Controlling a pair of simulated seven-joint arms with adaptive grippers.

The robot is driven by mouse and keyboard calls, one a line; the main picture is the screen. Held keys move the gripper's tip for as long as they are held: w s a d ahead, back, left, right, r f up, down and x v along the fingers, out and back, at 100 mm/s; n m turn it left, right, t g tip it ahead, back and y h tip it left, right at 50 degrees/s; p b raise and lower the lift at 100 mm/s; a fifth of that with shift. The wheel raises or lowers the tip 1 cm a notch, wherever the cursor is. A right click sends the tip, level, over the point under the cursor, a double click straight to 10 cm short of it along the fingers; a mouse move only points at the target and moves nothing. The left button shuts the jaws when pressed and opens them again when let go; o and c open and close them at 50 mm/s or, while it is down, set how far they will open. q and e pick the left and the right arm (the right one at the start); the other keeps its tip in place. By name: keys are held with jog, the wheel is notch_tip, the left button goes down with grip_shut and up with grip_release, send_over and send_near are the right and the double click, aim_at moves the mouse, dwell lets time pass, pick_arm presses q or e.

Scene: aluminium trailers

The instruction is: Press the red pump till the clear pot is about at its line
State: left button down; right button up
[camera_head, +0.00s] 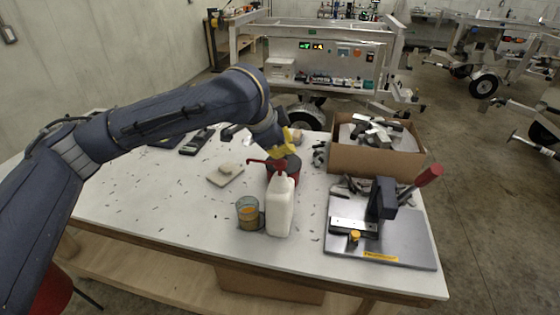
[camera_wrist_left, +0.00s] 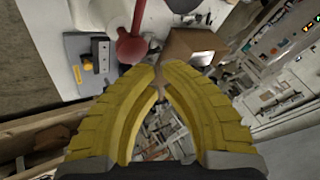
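The white bottle (camera_head: 280,208) stands upright on the table, with the red pump (camera_head: 279,165) on top and its spout pointing left. The clear pot (camera_head: 241,204) stands left of the bottle and holds orange liquid over much of its height. Its line is too small to make out. My left gripper (camera_head: 284,147) is just above and behind the red pump, seemingly apart from it. In the left wrist view the yellow fingertips (camera_wrist_left: 160,70) are together with nothing seen between them, and the red pump (camera_wrist_left: 131,48) shows beyond them. My right gripper is in neither view.
A press with a red lever (camera_head: 428,176) stands on a grey plate (camera_head: 400,247) at right. An open cardboard box (camera_head: 362,162) of metal parts stands behind it. A flat beige block (camera_head: 225,174) lies at left.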

pick_arm(q)
jog(key=shift+f, duration=1.65)
dwell(1.6)
jog(key=shift+r, duration=0.1)
dwell(0.3)
jog(key=shift+r, duration=1.55)
jog(key=shift+r, duration=2.5)
